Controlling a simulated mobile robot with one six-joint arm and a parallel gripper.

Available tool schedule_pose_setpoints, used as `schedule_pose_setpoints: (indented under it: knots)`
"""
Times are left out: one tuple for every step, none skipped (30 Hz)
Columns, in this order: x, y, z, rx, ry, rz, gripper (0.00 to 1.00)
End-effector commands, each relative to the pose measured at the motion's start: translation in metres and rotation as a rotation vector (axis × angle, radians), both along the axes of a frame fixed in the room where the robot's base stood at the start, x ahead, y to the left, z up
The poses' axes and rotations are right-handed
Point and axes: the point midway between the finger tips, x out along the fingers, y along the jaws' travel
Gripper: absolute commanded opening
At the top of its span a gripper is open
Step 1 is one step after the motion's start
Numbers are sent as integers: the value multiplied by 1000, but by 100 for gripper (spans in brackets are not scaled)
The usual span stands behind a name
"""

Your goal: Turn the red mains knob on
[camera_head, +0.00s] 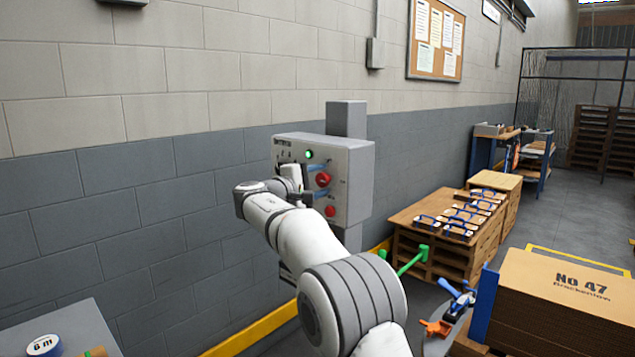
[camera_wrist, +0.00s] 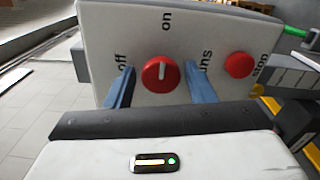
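The red mains knob (camera_wrist: 160,76) is on the front of a grey control box (camera_head: 355,172) on a post by the wall. The knob also shows in the head view (camera_head: 322,179). In the wrist view its white mark points up toward the label "on", with "off" to the left. My gripper (camera_wrist: 158,68) is at the panel with one blue finger on each side of the knob. Gaps show between both fingers and the knob, so it is open and holds nothing.
A red stop button (camera_wrist: 240,65) sits beside the knob, close to the right finger. A green lamp (camera_head: 309,155) is lit on the panel.

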Motion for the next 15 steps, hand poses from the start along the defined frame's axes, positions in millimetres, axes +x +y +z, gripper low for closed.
schedule_pose_setpoints:
  knots:
    - [0, 0, 0, 0, 1, 0, 54]
    - [0, 0, 0, 0, 1, -1, 56]
    - [0, 0, -1, 0, 1, -1, 57]
    - [0, 0, -1, 0, 1, -1, 57]
    - [0, 0, -1, -1, 2, -1, 57]
    - [0, 0, -1, -1, 2, -1, 57]
    - [0, 0, -1, -1, 2, -1, 57]
    - [0, 0, -1, -1, 2, -1, 57]
    - [0, 0, -1, -1, 2, -1, 57]
    - [-1, 1, -1, -1, 2, -1, 57]
    - [-2, 2, -1, -1, 2, -1, 57]
    - [-5, 4, -1, -1, 2, 0, 57]
    - [-8, 6, -1, -2, 3, 0, 57]
    - [-11, 9, -1, -2, 3, 1, 57]
    - [-16, 13, -1, -2, 3, 2, 57]
